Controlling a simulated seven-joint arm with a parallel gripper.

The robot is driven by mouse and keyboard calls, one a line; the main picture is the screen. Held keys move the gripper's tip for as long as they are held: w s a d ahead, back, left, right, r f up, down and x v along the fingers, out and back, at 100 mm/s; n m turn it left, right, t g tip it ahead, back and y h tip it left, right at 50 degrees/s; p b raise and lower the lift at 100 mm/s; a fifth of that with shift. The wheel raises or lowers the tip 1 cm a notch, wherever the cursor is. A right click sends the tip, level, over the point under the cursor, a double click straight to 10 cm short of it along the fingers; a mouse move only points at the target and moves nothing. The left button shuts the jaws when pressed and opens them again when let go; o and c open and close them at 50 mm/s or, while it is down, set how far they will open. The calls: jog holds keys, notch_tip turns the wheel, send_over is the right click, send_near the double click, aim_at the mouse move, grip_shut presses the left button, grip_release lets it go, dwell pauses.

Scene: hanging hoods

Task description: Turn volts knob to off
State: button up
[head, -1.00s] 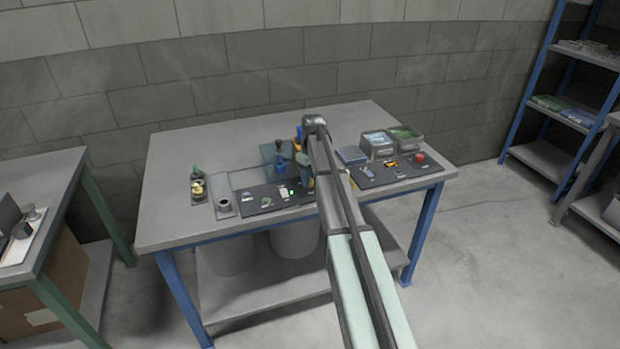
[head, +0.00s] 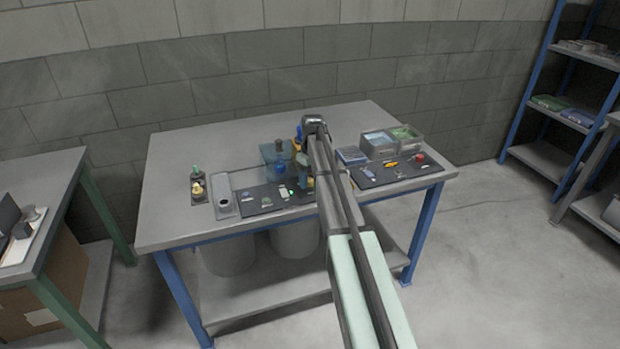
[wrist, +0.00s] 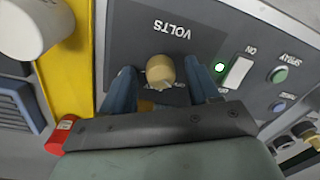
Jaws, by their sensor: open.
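In the wrist view the tan volts knob (wrist: 160,72) stands on a dark grey panel (wrist: 170,45), beside the upside-down word VOLTS. My gripper (wrist: 163,80) is open, with one blue finger on each side of the knob. A gap shows between the knob and each finger. The knob's pointer and most of the markings near it are hidden or too small to read, so its setting cannot be told.
A yellow strip (wrist: 67,75) and a red part (wrist: 62,135) lie left. Clear bins (head: 379,145) stand right on the table (head: 180,150).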

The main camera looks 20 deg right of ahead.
aim_at(311, 179)
notch_tip(311, 179, up, 14)
jog(key=shift+w+d, duration=0.15)
jog(key=shift+d, duration=0.2)
jog(key=shift+f, duration=0.2)
dwell(0.5)
jog(key=s+a+f+m+g, duration=0.1)
jog(key=s+a+f, duration=0.3)
jog(key=s+f, duration=0.85)
jog(key=s+a+f+m+g, duration=0.1)
jog(key=s+a+f+g, duration=0.15)
jog(key=s+f, duration=0.95)
jog(key=s+a+f+m+g, duration=0.1)
jog(key=s+a+f, duration=0.45)
jog(key=f, duration=1.05)
jog(key=s+a+f, duration=0.1)
jog(key=s+f, duration=0.4)
jog(key=s, duration=0.5)
jog(key=s+a+f+m+g, duration=0.1)
jog(key=s+f, duration=0.3)
jog(key=s, duration=0.6)
jog(key=s+a+f+m+g, duration=0.1)
jog(key=s+f, duration=0.4)
jog(key=s, duration=0.5)
jog(key=shift+s+f+h, duration=0.2)
jog(key=shift+f+h, duration=0.1)
